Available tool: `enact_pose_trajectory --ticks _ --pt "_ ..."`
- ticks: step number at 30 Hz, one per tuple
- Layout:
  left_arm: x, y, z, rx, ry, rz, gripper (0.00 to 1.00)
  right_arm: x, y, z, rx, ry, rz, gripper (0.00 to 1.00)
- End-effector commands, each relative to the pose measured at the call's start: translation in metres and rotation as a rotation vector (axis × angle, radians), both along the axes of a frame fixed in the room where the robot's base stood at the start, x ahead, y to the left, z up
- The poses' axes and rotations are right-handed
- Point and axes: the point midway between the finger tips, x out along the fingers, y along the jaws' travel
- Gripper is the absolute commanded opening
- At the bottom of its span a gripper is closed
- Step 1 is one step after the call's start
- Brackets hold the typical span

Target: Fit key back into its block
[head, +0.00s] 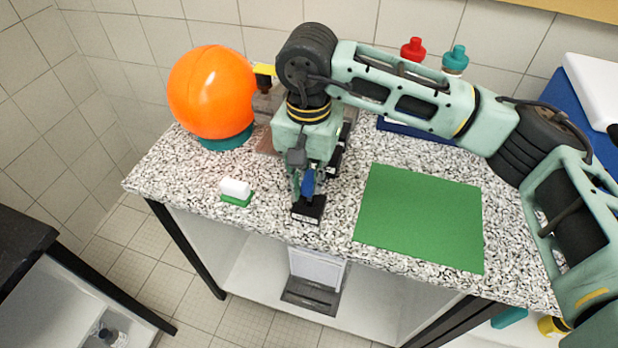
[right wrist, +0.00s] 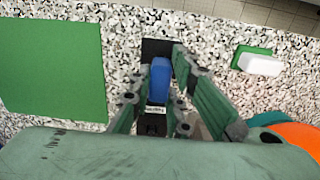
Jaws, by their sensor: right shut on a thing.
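The blue key (head: 308,183) is between the fingers of my right gripper (head: 304,190), which is shut on it. It also shows in the right wrist view (right wrist: 160,78), with a finger on either side. A black block (head: 308,210) with a pale label stands directly below the key near the bench's front edge; its dark top shows in the right wrist view (right wrist: 157,48). The key's lower end meets the block in the picture, but I cannot tell how far it is inside. My left gripper is out of view.
More black blocks (head: 334,163) stand behind, partly hidden by my right arm. A green mat (head: 420,220) lies to the right. A white and green block (head: 236,190) and an orange globe on a teal base (head: 212,92) are left. Red (head: 413,48) and teal-capped (head: 455,58) bottles stand behind.

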Motion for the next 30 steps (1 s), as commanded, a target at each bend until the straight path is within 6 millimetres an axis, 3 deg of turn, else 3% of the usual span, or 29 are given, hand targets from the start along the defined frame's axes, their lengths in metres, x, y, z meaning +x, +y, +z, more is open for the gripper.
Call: enact_pose_trajectory --ticks 30 --pt "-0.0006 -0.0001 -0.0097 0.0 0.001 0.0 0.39 -0.0001 0.0003 0.0003 0.0 0.0 0.0 0.0"
